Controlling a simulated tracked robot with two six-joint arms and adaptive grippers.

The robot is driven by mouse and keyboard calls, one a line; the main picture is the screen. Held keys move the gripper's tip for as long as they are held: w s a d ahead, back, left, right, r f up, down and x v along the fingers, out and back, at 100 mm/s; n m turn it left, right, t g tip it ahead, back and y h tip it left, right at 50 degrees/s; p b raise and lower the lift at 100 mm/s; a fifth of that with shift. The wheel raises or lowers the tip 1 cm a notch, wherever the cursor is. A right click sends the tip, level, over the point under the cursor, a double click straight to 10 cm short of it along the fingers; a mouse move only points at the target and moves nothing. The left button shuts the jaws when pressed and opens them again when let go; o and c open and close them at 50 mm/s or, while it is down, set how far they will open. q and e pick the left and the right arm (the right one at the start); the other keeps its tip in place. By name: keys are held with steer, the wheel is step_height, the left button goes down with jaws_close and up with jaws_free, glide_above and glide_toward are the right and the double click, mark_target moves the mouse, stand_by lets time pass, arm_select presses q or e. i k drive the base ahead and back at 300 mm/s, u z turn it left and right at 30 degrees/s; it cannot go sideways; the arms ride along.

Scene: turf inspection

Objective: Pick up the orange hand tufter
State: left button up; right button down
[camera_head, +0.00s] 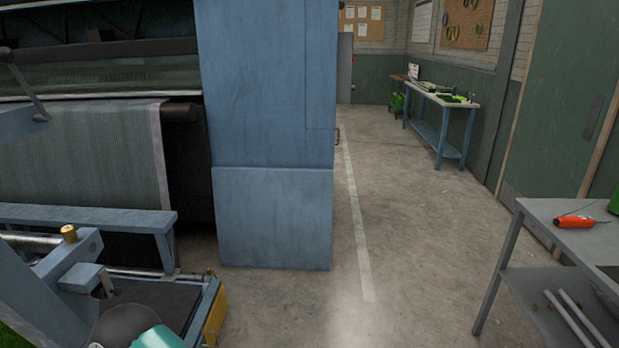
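The orange hand tufter (574,221) lies on the grey top of a metal table (548,211) at the right edge of the head view. It has an orange body, and a thin dark line, perhaps a cord or wire, shows at its right end. Nothing holds it. Neither of my grippers shows in this view, so their state cannot be seen.
A large blue machine (270,130) with a grey textile sheet (85,150) fills the left. A blue workbench (440,101) with tools stands at the back right. A green item (614,203) is cut off beside the tufter. The concrete floor (395,230) between is clear.

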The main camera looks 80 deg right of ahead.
mark_target(575, 222)
steer(key=u, duration=0.15)
steer(key=i, duration=0.2)
steer(key=z, duration=2.45)
steer(key=i, duration=0.2)
steer(key=z, duration=1.75)
steer(key=k, duration=0.75)
steer(key=z, duration=0.25)
steer(key=i, duration=0.8)
steer(key=u, duration=0.25)
steer(key=k, duration=0.35)
steer(key=z, duration=0.05)
